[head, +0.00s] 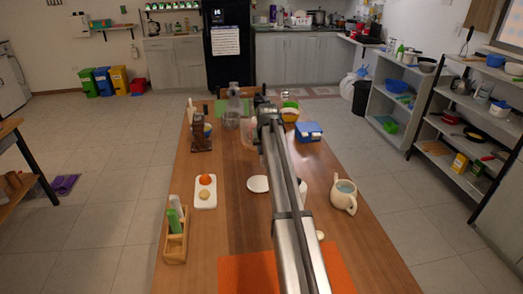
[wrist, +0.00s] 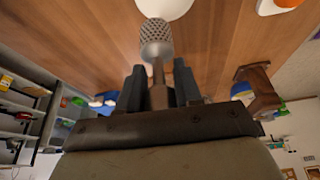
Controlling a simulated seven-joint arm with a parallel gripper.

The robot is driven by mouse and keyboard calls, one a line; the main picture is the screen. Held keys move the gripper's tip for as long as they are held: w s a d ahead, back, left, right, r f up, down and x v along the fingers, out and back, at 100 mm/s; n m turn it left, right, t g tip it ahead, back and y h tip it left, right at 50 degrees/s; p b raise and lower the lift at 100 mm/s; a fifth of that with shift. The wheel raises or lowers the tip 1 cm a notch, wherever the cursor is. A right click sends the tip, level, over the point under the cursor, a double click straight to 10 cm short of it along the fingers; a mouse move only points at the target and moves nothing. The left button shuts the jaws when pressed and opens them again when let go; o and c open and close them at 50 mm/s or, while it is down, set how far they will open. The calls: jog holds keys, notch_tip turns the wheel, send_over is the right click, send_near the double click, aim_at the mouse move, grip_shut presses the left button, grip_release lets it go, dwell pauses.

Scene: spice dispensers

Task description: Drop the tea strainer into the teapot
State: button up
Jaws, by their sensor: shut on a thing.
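The tea strainer (wrist: 156,38), a grey mesh ball on a stem, shows in the wrist view. My gripper (wrist: 158,84) is shut on its stem, with the ball sticking out beyond the fingertips, over the wooden table. The teapot (head: 344,197) is cream-white with a handle and spout, and stands at the right edge of the table in the head view. Its top is open, with a pale blue inside. My arm covers the middle of the head view, and the strainer cannot be made out there. The teapot is not seen in the wrist view.
A white plate (head: 258,184) lies left of the arm. A white tray (head: 205,202) with an orange and a pale round item, and a wooden rack (head: 175,246), stand at the left. A blue box (head: 308,132) stands behind the teapot. An orange mat (head: 247,274) lies in front.

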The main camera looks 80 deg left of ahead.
jog(key=w+d+r+m, duration=0.1)
jog(key=w+d+r, duration=0.15)
jog(key=w, duration=0.85)
jog(key=w+d+r+m, duration=0.1)
jog(key=w+d, duration=0.2)
jog(key=w, duration=0.7)
jog(key=w+d+r+n, duration=0.2)
jog(key=w+d, duration=0.5)
jog(key=d, duration=0.3)
jog(key=shift+w+d, duration=0.25)
jog(key=shift+w, duration=0.15)
notch_tip(320, 180, down, 6)
jog(key=shift+r, duration=0.1)
